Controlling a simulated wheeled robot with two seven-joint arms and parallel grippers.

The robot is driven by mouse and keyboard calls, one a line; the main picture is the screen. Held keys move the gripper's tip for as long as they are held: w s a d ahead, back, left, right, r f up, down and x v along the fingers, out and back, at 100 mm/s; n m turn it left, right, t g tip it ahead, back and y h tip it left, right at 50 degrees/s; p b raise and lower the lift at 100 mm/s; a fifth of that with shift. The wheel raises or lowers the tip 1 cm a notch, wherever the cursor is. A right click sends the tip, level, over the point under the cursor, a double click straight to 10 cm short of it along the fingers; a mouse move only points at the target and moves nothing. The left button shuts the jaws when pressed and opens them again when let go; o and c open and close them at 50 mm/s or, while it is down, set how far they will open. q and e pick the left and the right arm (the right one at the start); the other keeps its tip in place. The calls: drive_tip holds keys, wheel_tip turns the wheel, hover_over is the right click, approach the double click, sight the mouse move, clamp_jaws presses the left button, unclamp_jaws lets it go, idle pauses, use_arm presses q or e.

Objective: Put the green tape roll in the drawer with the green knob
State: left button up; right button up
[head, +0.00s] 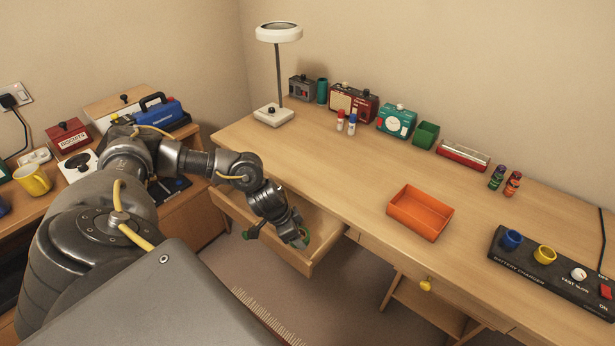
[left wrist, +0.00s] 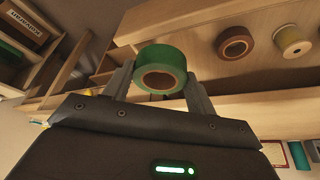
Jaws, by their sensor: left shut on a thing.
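My left gripper (head: 298,238) is over the open drawer (head: 322,252) at the left end of the desk. In the left wrist view, the green tape roll (left wrist: 161,68) sits between its two fingers (left wrist: 158,88), which are shut on it. In the head view the roll is mostly hidden by the gripper. A green knob (head: 250,232) shows on the outside of the drawer's front, just left of the gripper. The bare floor of the drawer shows in part; the arm covers some of it. My right gripper is not in view.
An orange tray (head: 420,212) and a black battery charger (head: 550,270) stand on the desk. A yellow knob (head: 426,285) marks another, shut drawer. A brown roll (left wrist: 236,42) and a cream roll (left wrist: 293,41) rest on wood in the wrist view. A lamp (head: 273,112) stands behind.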

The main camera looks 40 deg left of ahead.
use_arm(q)
hover_over(316, 239)
drive_tip(key=s, duration=0.2)
drive_tip(key=f, duration=0.7)
drive_tip(key=shift+w+a, duration=0.1)
drive_tip(key=shift+a, duration=0.25)
drive_tip(key=shift+w+f, duration=0.2)
drive_tip(key=shift+f, duration=1.55)
drive_tip(key=shift+f, duration=0.1)
drive_tip(key=o, duration=1)
drive_tip(key=v, duration=1.2)
drive_tip(key=shift+w+a, duration=0.1)
